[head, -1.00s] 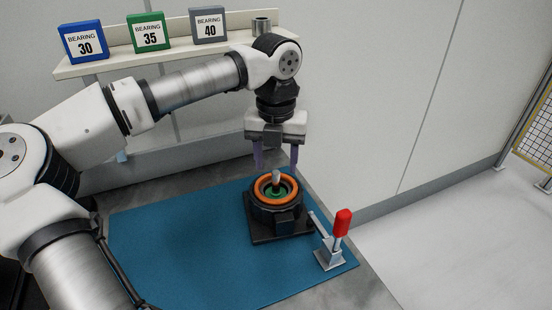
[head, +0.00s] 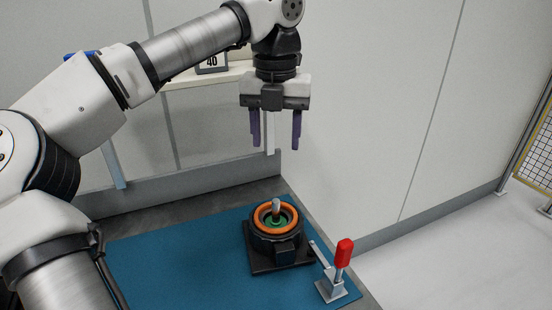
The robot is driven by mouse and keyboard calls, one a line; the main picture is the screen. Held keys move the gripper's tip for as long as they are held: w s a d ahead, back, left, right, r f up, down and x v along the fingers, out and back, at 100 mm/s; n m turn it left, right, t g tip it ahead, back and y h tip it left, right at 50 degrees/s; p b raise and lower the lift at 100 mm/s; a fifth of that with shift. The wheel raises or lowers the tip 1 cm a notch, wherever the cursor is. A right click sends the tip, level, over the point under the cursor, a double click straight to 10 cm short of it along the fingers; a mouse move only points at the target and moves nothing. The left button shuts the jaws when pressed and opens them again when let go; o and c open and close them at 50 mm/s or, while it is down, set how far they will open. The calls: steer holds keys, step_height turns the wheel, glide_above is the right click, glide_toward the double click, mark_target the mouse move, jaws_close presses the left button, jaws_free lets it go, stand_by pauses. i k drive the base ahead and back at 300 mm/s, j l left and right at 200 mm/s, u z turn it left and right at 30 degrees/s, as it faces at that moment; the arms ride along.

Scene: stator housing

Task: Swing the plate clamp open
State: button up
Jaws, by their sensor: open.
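The plate clamp (head: 332,289) stands on the blue mat at the right, beside the stator housing. Its red handle (head: 344,252) points up, and its metal arm (head: 321,254) reaches up and left toward the housing's base. I cannot tell whether the arm tip touches the base. The stator housing (head: 275,240) is dark and round on a black square plate, with an orange ring, a green inside and a grey pin in its middle. My gripper (head: 276,140) is open and empty, with purple fingers pointing down, well above the housing and up and left of the clamp.
The blue mat (head: 190,262) is clear left of the housing. The clamp stands near the table's right edge. A wall runs behind, with a shelf (head: 185,84) holding a bin marked 40 (head: 212,64), partly hidden by my arm.

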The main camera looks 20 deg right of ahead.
mark_target(344, 251)
steer(key=k, duration=1.5)
